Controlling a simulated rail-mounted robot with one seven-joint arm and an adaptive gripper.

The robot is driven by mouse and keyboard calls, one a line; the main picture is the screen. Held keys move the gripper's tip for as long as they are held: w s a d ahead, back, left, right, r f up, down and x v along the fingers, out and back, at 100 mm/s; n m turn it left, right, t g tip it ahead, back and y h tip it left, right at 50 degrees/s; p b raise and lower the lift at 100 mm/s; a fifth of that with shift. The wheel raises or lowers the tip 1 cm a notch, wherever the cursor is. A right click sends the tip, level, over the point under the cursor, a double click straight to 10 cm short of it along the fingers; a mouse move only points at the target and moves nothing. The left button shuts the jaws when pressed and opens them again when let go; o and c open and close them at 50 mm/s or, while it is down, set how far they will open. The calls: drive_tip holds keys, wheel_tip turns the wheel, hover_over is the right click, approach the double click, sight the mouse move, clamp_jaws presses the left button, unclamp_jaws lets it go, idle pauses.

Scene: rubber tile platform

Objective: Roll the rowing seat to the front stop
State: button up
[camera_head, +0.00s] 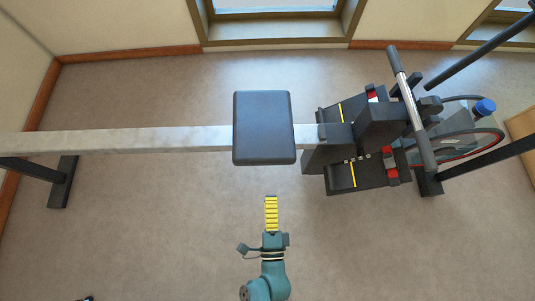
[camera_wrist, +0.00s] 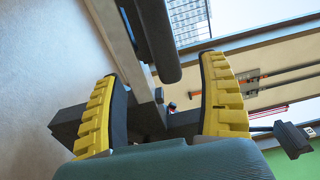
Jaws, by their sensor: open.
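The rowing seat (camera_head: 264,128) is a dark padded block on the pale rail (camera_head: 150,140) of the rowing machine, near the front end of the rail. A dark block (camera_head: 325,147), perhaps the front stop, stands to its right, with a short stretch of bare rail between. My gripper (camera_head: 271,203) with yellow ribbed fingers is below the seat in the head view and apart from it. In the wrist view my gripper (camera_wrist: 165,95) is open and empty, with the dark seat (camera_wrist: 152,38) beyond the fingertips. The seat's rollers are hidden.
Footplates (camera_head: 355,175) with yellow straps, a handle bar (camera_head: 411,105) and a flywheel (camera_head: 465,130) stand to the right. A rear support leg (camera_head: 62,182) is at the left. Open floor (camera_head: 150,230) lies on the near side of the rail.

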sight(267, 150)
drive_tip(key=w+b, duration=0.2)
drive_tip(key=w, duration=1.4)
drive_tip(key=shift+w+a, duration=0.1)
drive_tip(key=shift+w, duration=0.2)
drive_tip(key=shift+s, duration=0.1)
drive_tip(key=c, duration=1.3)
drive_tip(key=shift+o, duration=0.2)
drive_tip(key=shift+a+r, duration=0.1)
